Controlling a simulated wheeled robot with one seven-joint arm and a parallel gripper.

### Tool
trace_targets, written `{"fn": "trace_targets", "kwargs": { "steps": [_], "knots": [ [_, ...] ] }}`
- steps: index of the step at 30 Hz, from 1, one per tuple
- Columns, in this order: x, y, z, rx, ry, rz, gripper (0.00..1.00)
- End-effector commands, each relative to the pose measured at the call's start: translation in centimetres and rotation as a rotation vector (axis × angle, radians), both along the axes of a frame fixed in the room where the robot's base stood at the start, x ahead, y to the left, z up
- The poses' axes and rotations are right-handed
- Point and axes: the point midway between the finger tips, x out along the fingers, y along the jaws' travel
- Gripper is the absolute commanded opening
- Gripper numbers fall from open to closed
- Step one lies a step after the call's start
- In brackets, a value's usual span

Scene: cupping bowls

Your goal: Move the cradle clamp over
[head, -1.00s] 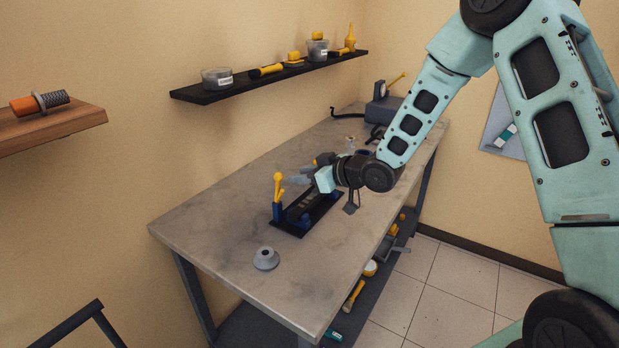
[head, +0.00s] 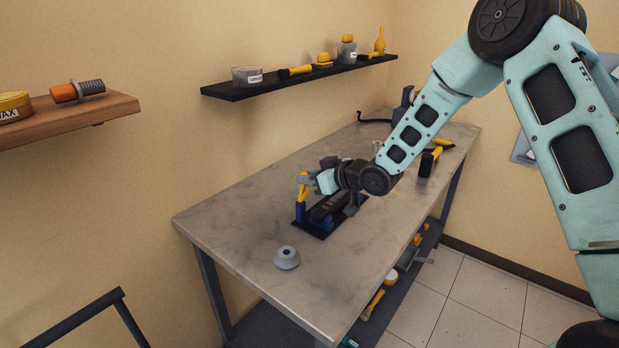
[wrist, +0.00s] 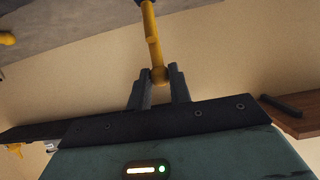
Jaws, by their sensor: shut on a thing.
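The cradle clamp is a yellow lever (head: 303,190) with a ball end, rising nearly upright from a blue bracket (head: 299,212). The bracket stands at the left end of a black cradle base (head: 317,232) on the table. My gripper (head: 306,181) is at the top of the lever, coming from the right. In the wrist view the two grey fingers (wrist: 159,88) are shut on the yellow ball end (wrist: 159,75), with the lever (wrist: 152,40) running up from it. My wrist covers part of the cradle in the head view.
A grey cone-shaped piece (head: 287,258) stands on the table (head: 235,215) in front of the cradle. A black wall shelf (head: 300,80) with tubs and yellow tools hangs behind. A wooden shelf (head: 70,122) is at the left. The table's front left is mostly clear.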

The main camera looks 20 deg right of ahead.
Motion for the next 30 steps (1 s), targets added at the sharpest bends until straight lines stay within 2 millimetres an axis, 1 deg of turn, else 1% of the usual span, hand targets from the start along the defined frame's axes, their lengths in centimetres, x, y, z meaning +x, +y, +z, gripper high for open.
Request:
{"fn": "trace_targets", "kwargs": {
  "steps": [9,23,30],
  "knots": [
    [-1.5,-1.3,-0.6,-0.001,0.0,-0.002,0.07],
    [-1.9,-1.5,-0.9,-0.003,0.004,-0.002,0.07],
    [-2.9,-2.2,-1.8,-0.002,0.006,-0.002,0.07]
  ]
}}
